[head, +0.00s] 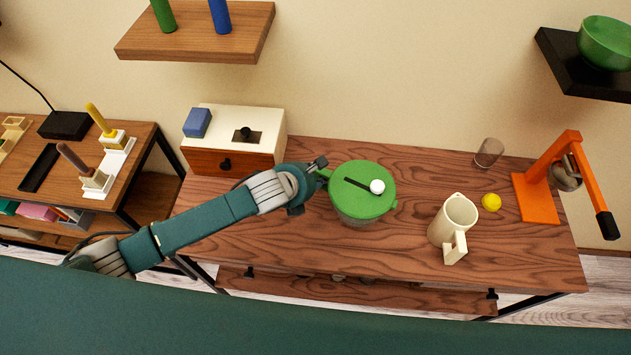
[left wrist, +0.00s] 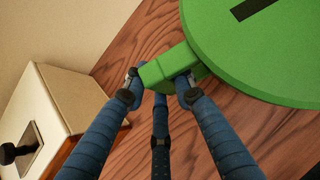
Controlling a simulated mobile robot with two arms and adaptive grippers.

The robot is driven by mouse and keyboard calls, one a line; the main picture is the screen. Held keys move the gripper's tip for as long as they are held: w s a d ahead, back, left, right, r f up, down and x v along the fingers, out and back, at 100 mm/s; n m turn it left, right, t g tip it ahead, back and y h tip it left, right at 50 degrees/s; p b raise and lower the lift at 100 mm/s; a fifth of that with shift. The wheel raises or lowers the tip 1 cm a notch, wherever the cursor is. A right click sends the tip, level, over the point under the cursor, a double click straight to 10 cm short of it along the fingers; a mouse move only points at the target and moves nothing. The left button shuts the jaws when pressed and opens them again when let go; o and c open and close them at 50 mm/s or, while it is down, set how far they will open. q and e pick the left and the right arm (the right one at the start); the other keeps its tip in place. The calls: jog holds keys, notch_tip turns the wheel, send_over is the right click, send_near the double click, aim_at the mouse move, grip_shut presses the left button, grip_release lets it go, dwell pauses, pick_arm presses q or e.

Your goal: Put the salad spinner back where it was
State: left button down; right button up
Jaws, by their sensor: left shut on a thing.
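The salad spinner (head: 362,192) has a green lid with a black slot and a white knob, and a greyish bowl below. It stands near the middle of the wooden table, toward the wall side. My left gripper (head: 322,173) reaches in from the left at its lid. In the left wrist view the fingers of my left gripper (left wrist: 165,80) are shut on a green tab that sticks out from the lid (left wrist: 262,45). The bowl's underside is hidden, so I cannot tell whether it touches the table. My right gripper is not in view.
A white and brown box (head: 232,160) with a blue block (head: 197,122) stands left of the spinner. A cream pitcher (head: 453,222), a yellow ball (head: 491,202), a glass (head: 488,153) and an orange press (head: 540,185) stand right. The front middle of the table (head: 330,245) is clear.

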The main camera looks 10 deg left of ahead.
pick_arm(q)
notch_tip(320, 180, down, 3)
jog(key=shift+f, duration=0.3)
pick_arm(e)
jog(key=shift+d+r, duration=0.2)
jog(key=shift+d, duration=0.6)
pick_arm(q)
jog(key=shift+f, duration=0.15)
jog(key=c, duration=1.4)
grip_release()
jog(key=shift+c, duration=0.2)
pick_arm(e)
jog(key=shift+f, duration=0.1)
